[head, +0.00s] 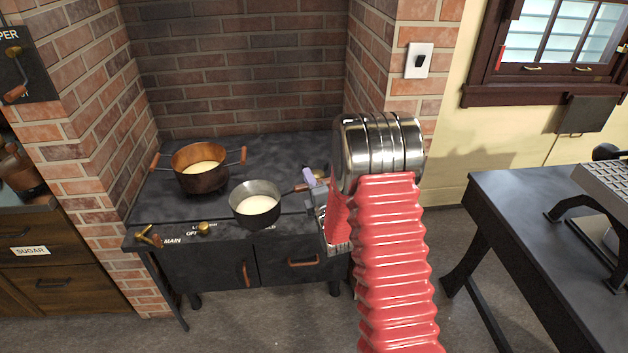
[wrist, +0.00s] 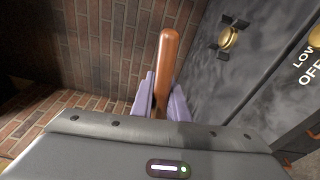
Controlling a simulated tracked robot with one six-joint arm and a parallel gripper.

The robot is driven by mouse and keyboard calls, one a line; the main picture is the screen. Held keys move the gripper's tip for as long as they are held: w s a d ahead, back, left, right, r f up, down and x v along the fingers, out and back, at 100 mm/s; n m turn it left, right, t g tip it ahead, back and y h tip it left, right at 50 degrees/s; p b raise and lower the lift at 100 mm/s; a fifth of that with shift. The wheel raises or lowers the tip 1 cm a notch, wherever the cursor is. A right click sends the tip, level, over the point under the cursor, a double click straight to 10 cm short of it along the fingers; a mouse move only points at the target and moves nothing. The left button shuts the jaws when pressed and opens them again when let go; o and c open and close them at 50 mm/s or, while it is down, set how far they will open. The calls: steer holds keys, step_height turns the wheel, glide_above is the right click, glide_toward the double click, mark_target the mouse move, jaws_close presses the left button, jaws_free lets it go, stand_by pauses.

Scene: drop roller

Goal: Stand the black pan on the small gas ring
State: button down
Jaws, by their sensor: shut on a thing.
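The black pan (head: 257,210) is a small dark saucepan with pale cream contents, level near the front edge of the stove (head: 285,150). Its handle points right, towards my gripper (head: 312,183). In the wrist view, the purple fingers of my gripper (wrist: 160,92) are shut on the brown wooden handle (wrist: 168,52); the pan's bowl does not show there. I cannot tell whether the pan's base touches the stove or hangs just above it. The small gas ring is not clearly seen; the pan or my arm may hide it.
A copper pot (head: 201,178) with two wooden handles and pale contents stands on the stove's left part. Brass knobs (head: 204,229) line the stove front. Brick walls (head: 240,60) enclose the stove. A dark table (head: 540,220) stands at the right, with floor between.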

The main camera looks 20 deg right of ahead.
steer(key=s+a+r+y, duration=0.1)
steer(key=s+a+r, duration=0.5)
steer(key=s, duration=0.4)
steer(key=shift+n, duration=0.4)
steer(key=shift+s, duration=0.15)
